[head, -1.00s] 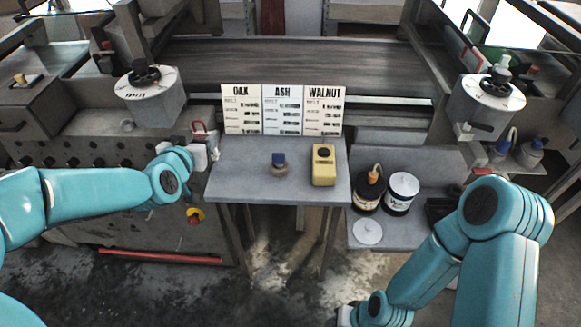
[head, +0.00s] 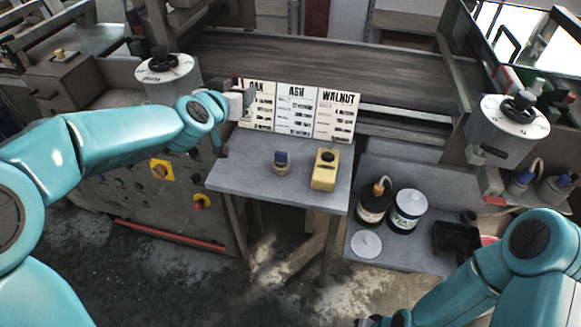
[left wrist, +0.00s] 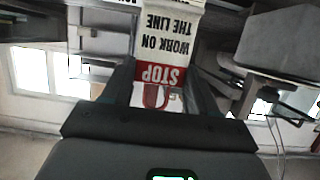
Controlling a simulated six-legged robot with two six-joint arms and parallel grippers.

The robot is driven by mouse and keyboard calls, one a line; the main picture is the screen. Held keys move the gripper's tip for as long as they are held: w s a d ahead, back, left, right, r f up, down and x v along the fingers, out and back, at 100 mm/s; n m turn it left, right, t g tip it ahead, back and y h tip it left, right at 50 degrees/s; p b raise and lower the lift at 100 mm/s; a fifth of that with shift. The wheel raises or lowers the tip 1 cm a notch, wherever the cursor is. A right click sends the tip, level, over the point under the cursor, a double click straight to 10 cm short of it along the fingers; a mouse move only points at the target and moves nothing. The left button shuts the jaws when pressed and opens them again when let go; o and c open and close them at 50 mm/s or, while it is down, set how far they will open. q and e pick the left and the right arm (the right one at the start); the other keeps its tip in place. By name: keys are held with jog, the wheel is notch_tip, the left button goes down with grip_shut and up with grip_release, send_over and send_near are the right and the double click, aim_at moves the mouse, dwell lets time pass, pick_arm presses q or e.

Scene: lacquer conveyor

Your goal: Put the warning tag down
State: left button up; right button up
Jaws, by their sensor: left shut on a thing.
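The warning tag (left wrist: 168,35) is white with a red STOP band and the words WORK ON THE LINE, upside down in the left wrist view. A red loop shows at its near end, between my fingers. My left gripper (left wrist: 160,92) is shut on it. In the head view my left gripper (head: 247,100) is above the table's back left corner, in front of the OAK card (head: 260,115), and the tag is mostly hidden there. My right gripper (head: 368,321) only just shows at the bottom edge, and its jaws cannot be made out.
A lower shelf at right holds a dark bottle (head: 372,207), a white-lidded can (head: 408,210) and a white disc (head: 366,244).

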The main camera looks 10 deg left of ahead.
pick_arm(q)
jog(key=shift+r, duration=0.15)
notch_tip(320, 180, down, 8)
jog(key=b, duration=0.8)
send_over(248, 173)
notch_tip(248, 173, down, 12)
jog(key=shift+r, duration=0.1)
jog(key=shift+s+r, duration=0.1)
jog(key=shift+f+b, duration=0.2)
jog(key=shift+b, duration=0.15)
jog(key=o, duration=1)
jog(key=shift+o, duration=0.2)
